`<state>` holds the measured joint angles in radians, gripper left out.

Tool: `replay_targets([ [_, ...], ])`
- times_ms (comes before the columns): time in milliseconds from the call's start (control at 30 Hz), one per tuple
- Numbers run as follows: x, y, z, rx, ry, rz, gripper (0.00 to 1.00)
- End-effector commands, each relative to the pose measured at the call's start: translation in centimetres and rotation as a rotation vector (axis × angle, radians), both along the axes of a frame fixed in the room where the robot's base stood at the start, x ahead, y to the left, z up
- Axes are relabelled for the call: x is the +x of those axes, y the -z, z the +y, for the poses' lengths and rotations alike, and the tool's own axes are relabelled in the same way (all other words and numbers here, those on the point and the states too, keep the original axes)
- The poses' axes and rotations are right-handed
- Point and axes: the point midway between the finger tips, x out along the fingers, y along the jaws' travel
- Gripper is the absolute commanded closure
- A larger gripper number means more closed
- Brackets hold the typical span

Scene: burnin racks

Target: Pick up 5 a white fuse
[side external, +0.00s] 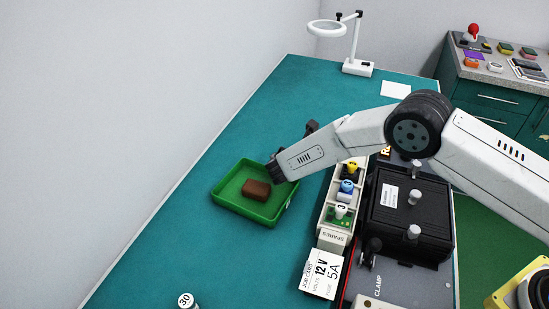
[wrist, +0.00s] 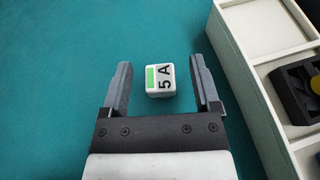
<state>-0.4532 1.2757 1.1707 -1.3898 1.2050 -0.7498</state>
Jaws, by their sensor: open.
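The white 5 A fuse (wrist: 166,91) is a small white block with a green stripe and black "5 A" lettering. In the wrist view it rests on the teal mat, beside the cream compartment tray (wrist: 240,92). My gripper (wrist: 160,62) is open, and the fuse appears between its two fingers with a gap on both sides. I cannot tell how far above the mat the fingertips are. In the side view the fuse is not visible, and my arm covers part of the bench.
A green tray (side external: 224,200) holding a brown block (side external: 256,189) stands left of the spares tray (side external: 333,236). A job card (side external: 322,273) reads 12 V, 5 A. A black clamp fixture (side external: 400,215) stands at right. A white "30" piece (side external: 187,300) is at the front.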

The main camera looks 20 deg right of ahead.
Motion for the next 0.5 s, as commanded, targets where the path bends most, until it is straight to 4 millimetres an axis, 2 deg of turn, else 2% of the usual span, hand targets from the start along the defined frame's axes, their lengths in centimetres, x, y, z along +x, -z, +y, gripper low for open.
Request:
replay_targets([
  [133, 0.34, 0.34, -0.6, 0.0, 0.0, 0.001, 0.21],
  [500, 0.35, 0.31, -0.58, 0.0, 0.0, 0.001, 0.21],
])
